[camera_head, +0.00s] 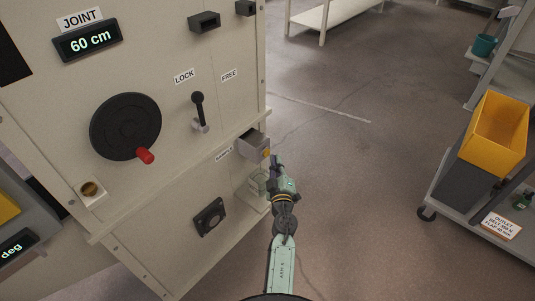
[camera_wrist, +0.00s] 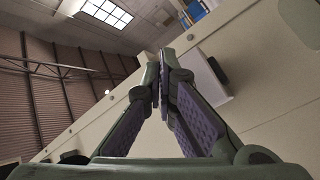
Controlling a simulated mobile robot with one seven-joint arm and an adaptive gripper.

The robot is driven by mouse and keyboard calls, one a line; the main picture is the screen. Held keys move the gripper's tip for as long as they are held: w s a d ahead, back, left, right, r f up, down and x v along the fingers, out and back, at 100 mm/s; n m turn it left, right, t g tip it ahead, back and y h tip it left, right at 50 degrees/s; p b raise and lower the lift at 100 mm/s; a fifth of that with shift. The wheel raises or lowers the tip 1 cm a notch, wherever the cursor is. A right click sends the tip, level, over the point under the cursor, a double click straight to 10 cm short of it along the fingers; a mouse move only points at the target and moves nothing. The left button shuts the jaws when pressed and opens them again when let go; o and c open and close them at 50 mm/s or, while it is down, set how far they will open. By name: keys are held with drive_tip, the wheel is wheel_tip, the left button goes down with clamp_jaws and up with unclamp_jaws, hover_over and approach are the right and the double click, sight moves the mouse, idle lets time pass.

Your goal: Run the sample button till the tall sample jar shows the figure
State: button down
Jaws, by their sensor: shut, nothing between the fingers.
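The sample box (camera_head: 254,145) is a grey housing at the panel's right edge, beside a label reading SAMPLE. An orange-yellow button (camera_head: 267,153) shows on its front end. Below it, a clear jar (camera_head: 257,184) stands on a small ledge, partly behind my gripper; its level and any figure on it are too small to read. My gripper (camera_head: 277,160) is just right of the button, and I cannot tell whether it touches. In the wrist view my gripper (camera_wrist: 165,55) has its fingers together with nothing between them; button and jar cannot be made out there.
The panel carries a 60 cm display (camera_head: 88,42), a black handwheel (camera_head: 126,127) with a red knob and a LOCK/FREE lever (camera_head: 198,108). A cart (camera_head: 470,190) with a yellow bin (camera_head: 497,130) stands at right. The floor between is clear.

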drive_tip(key=shift+w+a, duration=0.25)
drive_tip(key=shift+a, duration=0.05)
drive_tip(key=shift+w+a, duration=0.3)
drive_tip(key=shift+a, duration=0.15)
idle(1.5)
drive_tip(key=shift+s+d+p, duration=0.35)
drive_tip(key=shift+s+d, duration=0.2)
drive_tip(key=shift+d, duration=0.2)
drive_tip(key=shift+s+d+p, duration=0.4)
drive_tip(key=shift+s+d, duration=0.35)
drive_tip(key=shift+d, duration=0.3)
drive_tip(key=shift+s+d+p, duration=0.35)
drive_tip(key=shift+s+d, duration=0.4)
drive_tip(key=shift+d, duration=0.25)
